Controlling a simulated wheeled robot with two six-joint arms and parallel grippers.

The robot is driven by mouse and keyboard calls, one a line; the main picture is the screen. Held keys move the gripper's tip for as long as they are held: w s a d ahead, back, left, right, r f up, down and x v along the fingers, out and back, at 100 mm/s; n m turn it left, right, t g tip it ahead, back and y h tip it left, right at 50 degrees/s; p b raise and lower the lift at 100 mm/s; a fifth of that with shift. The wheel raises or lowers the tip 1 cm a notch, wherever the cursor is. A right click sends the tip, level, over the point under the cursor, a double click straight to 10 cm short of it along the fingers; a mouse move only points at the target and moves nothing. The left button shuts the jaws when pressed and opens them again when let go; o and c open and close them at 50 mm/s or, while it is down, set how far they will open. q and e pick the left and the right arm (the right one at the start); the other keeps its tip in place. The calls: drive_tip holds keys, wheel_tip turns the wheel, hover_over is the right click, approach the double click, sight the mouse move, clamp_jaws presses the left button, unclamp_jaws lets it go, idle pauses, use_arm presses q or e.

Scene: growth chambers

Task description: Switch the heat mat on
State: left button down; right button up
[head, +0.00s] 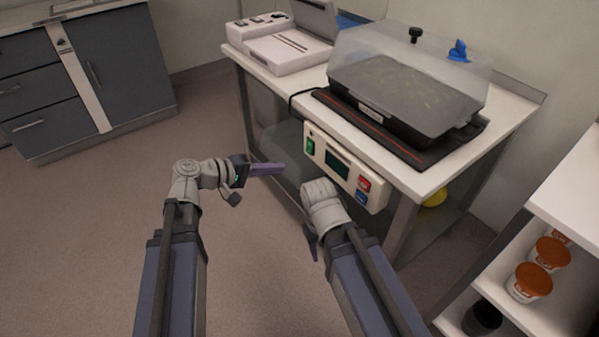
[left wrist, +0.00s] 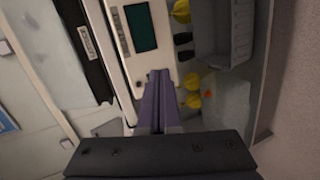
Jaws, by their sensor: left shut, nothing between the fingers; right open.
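The heat mat (head: 340,107) is a flat black mat with an orange line, lying on the bench under a covered tray. Its cream control box (head: 322,150) hangs on the bench's front edge, with a green switch (head: 310,146), a dark green display (head: 337,163), a red button (head: 364,184) and a blue button (head: 361,197). The display also shows in the left wrist view (left wrist: 141,27); no digits are legible. My left gripper (head: 283,169) is shut and empty, apart from the box, left of and below the switch. My right gripper (head: 312,240) is open, partly hidden by its wrist.
The covered tray (head: 408,85) has a cloudy lid with a black knob and blue clip. A white device (head: 285,52) stands at the bench's left end. A shelf with orange-lidded tubs (head: 529,282) is at right. The floor at left is clear.

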sight(308, 152)
use_arm(q)
drive_tip(key=w+a+f+n+t+b, duration=0.2)
drive_tip(key=a+f+t+b, duration=0.1)
drive_tip(key=b, duration=0.3)
drive_tip(key=shift+w+a+f+h, duration=0.2)
drive_tip(key=shift+w+a+h, duration=0.2)
drive_tip(key=shift+a, duration=0.45)
use_arm(e)
wheel_tip(308, 152, down, 8)
use_arm(q)
drive_tip(key=b+x, duration=0.1)
drive_tip(key=x, duration=1.3)
drive_tip(key=shift+b, duration=0.4)
use_arm(e)
drive_tip(key=shift+f, duration=0.9)
